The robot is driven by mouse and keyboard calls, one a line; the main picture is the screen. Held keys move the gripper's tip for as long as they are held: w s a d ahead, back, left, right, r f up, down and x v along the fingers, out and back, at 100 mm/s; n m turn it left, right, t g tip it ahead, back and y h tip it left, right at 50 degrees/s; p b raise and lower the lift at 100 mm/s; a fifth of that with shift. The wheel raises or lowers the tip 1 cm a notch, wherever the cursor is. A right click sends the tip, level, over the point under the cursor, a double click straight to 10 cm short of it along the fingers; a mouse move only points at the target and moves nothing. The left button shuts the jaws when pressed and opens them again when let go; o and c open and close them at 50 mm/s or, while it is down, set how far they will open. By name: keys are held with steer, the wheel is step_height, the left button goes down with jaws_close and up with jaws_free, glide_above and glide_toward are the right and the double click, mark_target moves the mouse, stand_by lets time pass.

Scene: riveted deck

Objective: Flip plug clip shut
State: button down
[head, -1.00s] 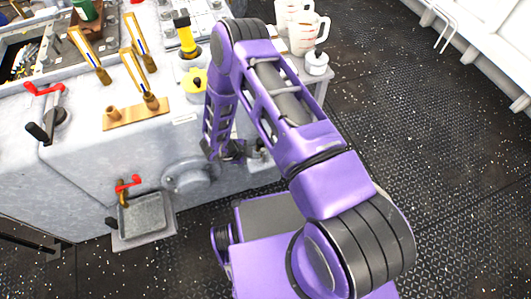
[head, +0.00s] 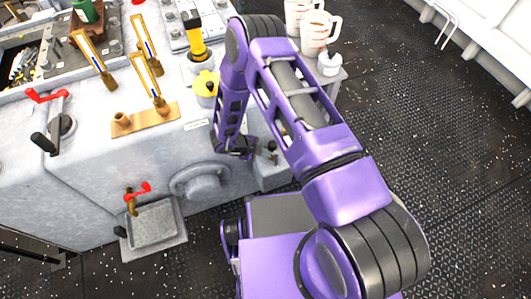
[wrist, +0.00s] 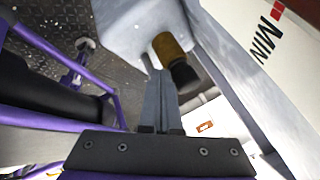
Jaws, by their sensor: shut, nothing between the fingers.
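My gripper (wrist: 157,75) is shut and empty in the wrist view, its two dark fingers together and pointing up the picture. A brass cylinder with a black end (wrist: 174,54) sticks out from a pale grey box just right of the fingertips. It overlaps them closely, and I cannot tell whether they touch. I cannot make out the plug clip for certain; this brass and black piece may be part of it. In the head view my gripper (head: 238,150) hangs low in front of the machine, beside a small grey box (head: 275,172) with a dark knob (head: 271,147).
The grey machine (head: 100,170) carries a round cover (head: 200,182), a red-handled valve (head: 137,191) over a grey basin (head: 153,225), and a red crank (head: 47,95). Dark floor (head: 440,160) is clear at right.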

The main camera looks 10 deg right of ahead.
steer(key=shift+d, duration=0.15)
stand_by(0.6)
steer(key=shift+s+d, duration=0.4)
steer(key=shift+d, duration=0.35)
steer(key=shift+s+d, duration=0.1)
steer(key=p+v, duration=0.3)
steer(key=v, duration=1.5)
steer(key=shift+w+a+f, duration=0.15)
steer(key=shift+w+a, duration=0.2)
steer(key=shift+d, duration=0.1)
